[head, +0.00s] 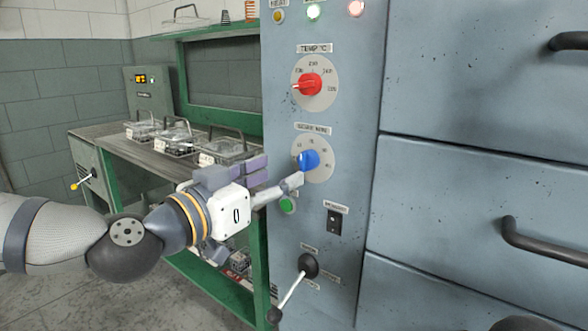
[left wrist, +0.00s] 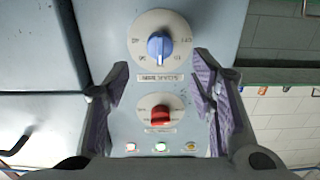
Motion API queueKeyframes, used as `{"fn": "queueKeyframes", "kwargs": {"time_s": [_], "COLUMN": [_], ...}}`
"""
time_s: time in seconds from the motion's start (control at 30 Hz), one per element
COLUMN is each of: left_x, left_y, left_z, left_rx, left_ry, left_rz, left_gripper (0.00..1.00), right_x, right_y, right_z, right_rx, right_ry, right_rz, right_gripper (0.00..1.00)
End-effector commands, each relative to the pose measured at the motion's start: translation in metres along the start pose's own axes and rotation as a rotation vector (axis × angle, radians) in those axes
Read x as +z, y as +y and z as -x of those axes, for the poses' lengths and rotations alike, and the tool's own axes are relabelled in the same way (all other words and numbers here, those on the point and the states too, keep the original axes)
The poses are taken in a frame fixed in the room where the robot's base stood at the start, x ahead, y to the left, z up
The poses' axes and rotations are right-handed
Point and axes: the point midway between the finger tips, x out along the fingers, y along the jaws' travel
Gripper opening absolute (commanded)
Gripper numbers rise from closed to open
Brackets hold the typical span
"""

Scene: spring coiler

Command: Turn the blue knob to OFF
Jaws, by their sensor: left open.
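The blue knob (head: 309,160) sits on a pale round dial on the grey control panel, under a label plate. In the left wrist view, which is upside down, the blue knob (left wrist: 160,47) shows whole beyond the fingertips. An OFF mark seems to stand at the dial's upper right there; the knob's exact setting is hard to read. My left gripper (head: 280,172) is open and empty, just in front of and slightly below the knob in the head view. In the wrist view its fingers (left wrist: 160,82) stand wide apart, with no visible contact with the knob. My right gripper is not in view.
A red knob (head: 312,85) is above the blue one. Below are a green button (head: 287,205), a black switch (head: 334,222) and a lever (head: 293,288). Drawers with dark handles (head: 540,240) are at right. A green-framed bench (head: 112,133) with lidded baskets stands left.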

Motion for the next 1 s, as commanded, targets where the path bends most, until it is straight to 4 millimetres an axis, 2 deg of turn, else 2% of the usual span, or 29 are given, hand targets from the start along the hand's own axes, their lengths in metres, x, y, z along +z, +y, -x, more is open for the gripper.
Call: {"fn": "queueKeyframes", "kwargs": {"time_s": [0.1,0.3,0.43,0.63,0.67,0.87,1.0], "left_x": [0.004,0.003,0.002,0.002,0.002,0.002,0.002], "left_y": [0.001,0.001,0.001,0.001,0.001,0.001,0.001], "left_z": [-0.031,-0.065,-0.073,-0.073,-0.073,-0.073,-0.073], "left_rx": [0.001,0.001,0.002,0.001,0.001,0.001,0.001], "left_ry": [-0.004,-0.005,-0.004,-0.004,-0.004,-0.004,-0.004], "left_rz": [0.002,0.003,0.003,0.003,0.003,0.003,0.004], "left_gripper": [0.5,0.5,0.5,0.5,0.48,0.03,0.02], "right_x": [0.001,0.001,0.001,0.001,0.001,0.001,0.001], "right_y": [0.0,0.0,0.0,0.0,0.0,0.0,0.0], "right_z": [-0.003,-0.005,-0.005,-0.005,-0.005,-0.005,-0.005], "right_rx": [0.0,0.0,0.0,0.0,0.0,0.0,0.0], "right_ry": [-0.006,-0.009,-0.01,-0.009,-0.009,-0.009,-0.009], "right_rz": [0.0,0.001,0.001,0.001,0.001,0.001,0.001], "right_gripper": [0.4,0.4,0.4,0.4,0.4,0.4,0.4]}}
